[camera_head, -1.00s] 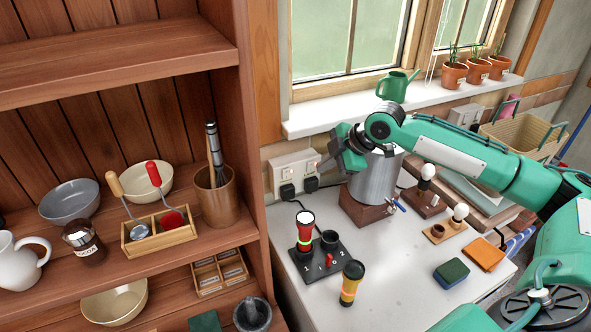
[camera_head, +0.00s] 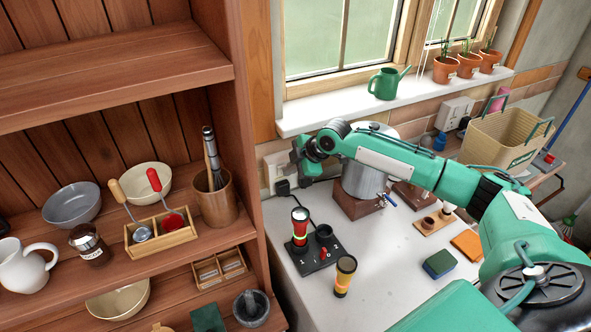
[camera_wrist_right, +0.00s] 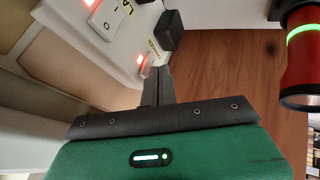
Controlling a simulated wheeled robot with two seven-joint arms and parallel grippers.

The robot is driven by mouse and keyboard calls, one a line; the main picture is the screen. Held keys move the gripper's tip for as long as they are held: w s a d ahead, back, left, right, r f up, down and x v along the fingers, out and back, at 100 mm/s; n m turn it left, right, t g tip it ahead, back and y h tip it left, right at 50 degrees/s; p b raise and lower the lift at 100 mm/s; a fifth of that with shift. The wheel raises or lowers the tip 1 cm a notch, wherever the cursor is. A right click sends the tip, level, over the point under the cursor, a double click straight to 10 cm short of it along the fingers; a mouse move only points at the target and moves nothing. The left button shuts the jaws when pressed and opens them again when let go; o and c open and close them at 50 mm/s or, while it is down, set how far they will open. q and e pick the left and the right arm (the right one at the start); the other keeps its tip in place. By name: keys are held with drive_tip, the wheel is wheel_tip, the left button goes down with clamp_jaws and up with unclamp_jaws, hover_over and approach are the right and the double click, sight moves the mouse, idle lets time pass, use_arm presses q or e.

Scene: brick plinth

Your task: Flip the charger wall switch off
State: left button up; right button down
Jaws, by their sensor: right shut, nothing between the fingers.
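The white wall socket plate (camera_head: 271,168) is on the wall behind the counter, left of the metal urn. My right gripper (camera_head: 299,168) is in front of its right part and hides it. In the right wrist view the plate (camera_wrist_right: 118,40) shows a white rocker switch (camera_wrist_right: 112,22), red lights and a partly readable yellow label (camera_wrist_right: 154,49). My right gripper (camera_wrist_right: 157,85) is shut and empty, its tips close to the plate near the lower red light and label. I cannot tell whether they touch. My left gripper is out of view.
A black plug (camera_head: 283,187) sits in the plate. On the counter are a charging base (camera_head: 322,256) with a red torch (camera_head: 300,228), a yellow torch (camera_head: 344,277) and a metal urn (camera_head: 362,180). The wooden shelf (camera_head: 243,130) stands close on the left.

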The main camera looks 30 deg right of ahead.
drive_tip(key=shift+w, duration=0.15)
drive_tip(key=shift+w+r, duration=0.15)
drive_tip(key=shift+w, duration=0.15)
idle(0.3)
drive_tip(key=shift+r+p, duration=0.8)
drive_tip(key=shift+p, duration=0.15)
